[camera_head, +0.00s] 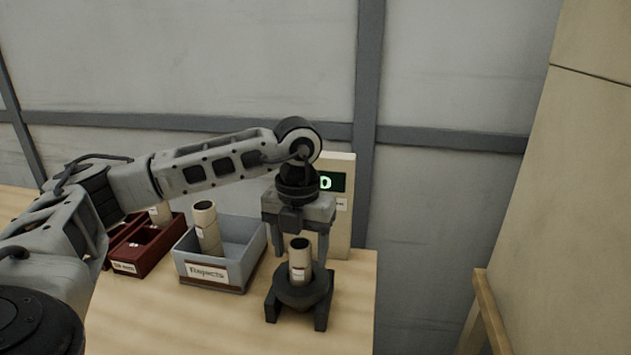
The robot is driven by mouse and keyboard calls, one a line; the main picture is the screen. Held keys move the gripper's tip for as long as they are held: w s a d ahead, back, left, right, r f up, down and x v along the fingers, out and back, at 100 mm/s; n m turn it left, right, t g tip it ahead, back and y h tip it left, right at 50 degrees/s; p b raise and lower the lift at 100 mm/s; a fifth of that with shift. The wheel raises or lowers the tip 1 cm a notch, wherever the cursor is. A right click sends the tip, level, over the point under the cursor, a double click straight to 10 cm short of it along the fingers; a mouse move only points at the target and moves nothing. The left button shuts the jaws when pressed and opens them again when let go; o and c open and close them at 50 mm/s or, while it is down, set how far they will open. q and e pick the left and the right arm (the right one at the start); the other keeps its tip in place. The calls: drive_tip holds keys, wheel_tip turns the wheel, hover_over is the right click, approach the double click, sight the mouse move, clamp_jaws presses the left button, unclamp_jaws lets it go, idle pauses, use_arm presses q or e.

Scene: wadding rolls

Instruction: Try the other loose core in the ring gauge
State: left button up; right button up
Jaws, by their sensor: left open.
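A cream core (300,261) with a small label stands upright in the dark ring gauge (303,295) near the table's right edge. My left gripper (297,247) points down over the gauge, its fingers open around or just behind the top of the core; I cannot tell whether they touch it. Another cream core (207,228) stands, slightly tilted, in the grey-blue bin (262,248) labelled "Rejects". Part of a further pale core (160,213) shows at the dark red box on the left, partly hidden by my left arm. My right gripper is not in view.
The dark red box (150,255) has compartments with small white items. A cream panel (341,220) with a display reading 0 stands behind the gauge. The wooden table (200,325) is clear in front. A tan upright panel (570,200) is at far right.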

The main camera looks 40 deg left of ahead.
use_arm(q)
wheel_tip(320, 180, up, 16)
drive_tip(key=p, duration=0.3)
drive_tip(key=shift+p, duration=0.35)
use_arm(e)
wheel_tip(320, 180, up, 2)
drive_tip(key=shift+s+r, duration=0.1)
